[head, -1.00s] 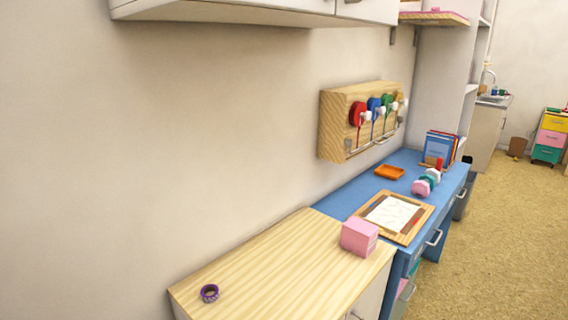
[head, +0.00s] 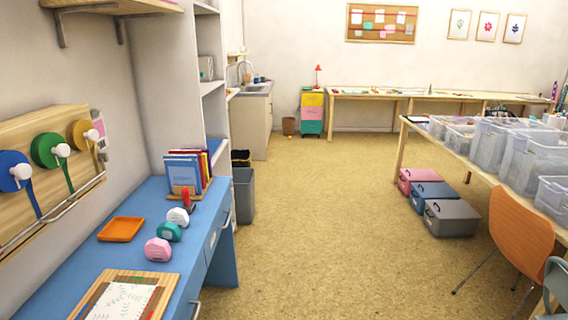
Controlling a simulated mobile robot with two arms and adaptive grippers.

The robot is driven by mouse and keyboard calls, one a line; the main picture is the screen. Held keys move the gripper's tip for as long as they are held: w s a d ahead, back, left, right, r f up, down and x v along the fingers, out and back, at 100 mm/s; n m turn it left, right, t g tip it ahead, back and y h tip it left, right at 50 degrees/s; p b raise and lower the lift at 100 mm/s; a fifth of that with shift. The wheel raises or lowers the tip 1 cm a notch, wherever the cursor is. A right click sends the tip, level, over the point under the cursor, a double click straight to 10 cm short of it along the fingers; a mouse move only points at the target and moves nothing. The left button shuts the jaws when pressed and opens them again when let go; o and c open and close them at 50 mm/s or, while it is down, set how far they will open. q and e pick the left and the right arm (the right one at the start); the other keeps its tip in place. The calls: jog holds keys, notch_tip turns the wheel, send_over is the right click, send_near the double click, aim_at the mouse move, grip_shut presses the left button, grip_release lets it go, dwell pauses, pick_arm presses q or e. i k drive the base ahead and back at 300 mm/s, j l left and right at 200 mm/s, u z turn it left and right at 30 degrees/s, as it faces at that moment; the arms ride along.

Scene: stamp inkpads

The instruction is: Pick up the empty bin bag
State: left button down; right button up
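A grey bin (head: 245,197) stands on the floor just past the far end of the blue desk. A black item with a little yellow (head: 240,157) shows at the bin's top; I cannot tell whether it is a bin bag, or whether it is in or behind the bin. A small brown bin (head: 288,126) stands farther back by the sink cabinet; its inside is too small to make out. No bin bag can be clearly made out. Neither of my grippers is in view.
The blue desk (head: 75,255) runs along the left with an orange tray (head: 121,229) and small stampers on it. A long table (head: 470,160) with clear tubs, storage boxes (head: 451,218) and an orange chair (head: 525,234) are at right. The floor between (head: 325,220) is clear.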

aim_at(239, 158)
jog(key=i+z, duration=0.25)
jog(key=i, duration=3.8)
